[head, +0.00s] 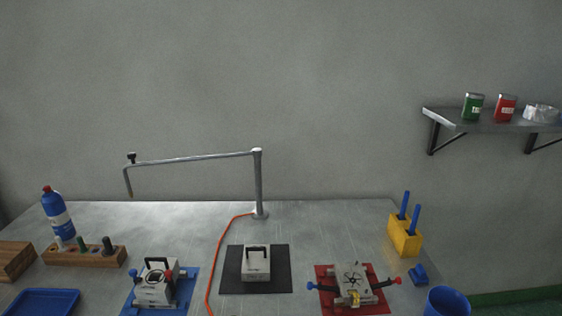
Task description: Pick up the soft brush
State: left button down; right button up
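A yellow block (404,241) at the right end of the metal table holds two upright tools with blue handles, a left one (404,205) and a right one (413,220). Their lower ends are hidden inside the block, so I cannot tell whether either is the soft brush. A small blue object (419,274) lies on the table in front of the block; its kind is too small to make out. Neither of my grippers shows in the head view.
A wooden rack (85,257), blue bottle (57,214) and blue tray (42,302) are at left. Metal fixtures stand on blue, black (280,283) and red (324,272) mats. A blue cup (447,301) is front right. A pipe arm (259,180) rises mid-table; an orange hose (217,262) runs forward.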

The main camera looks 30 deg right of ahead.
aim_at(413, 221)
jog(key=z, duration=0.4)
jog(key=i+l+z, duration=0.1)
jog(key=z, duration=0.3)
jog(key=i+z, duration=0.1)
jog(key=z, duration=0.7)
jog(key=i+z, duration=0.15)
jog(key=z, duration=0.25)
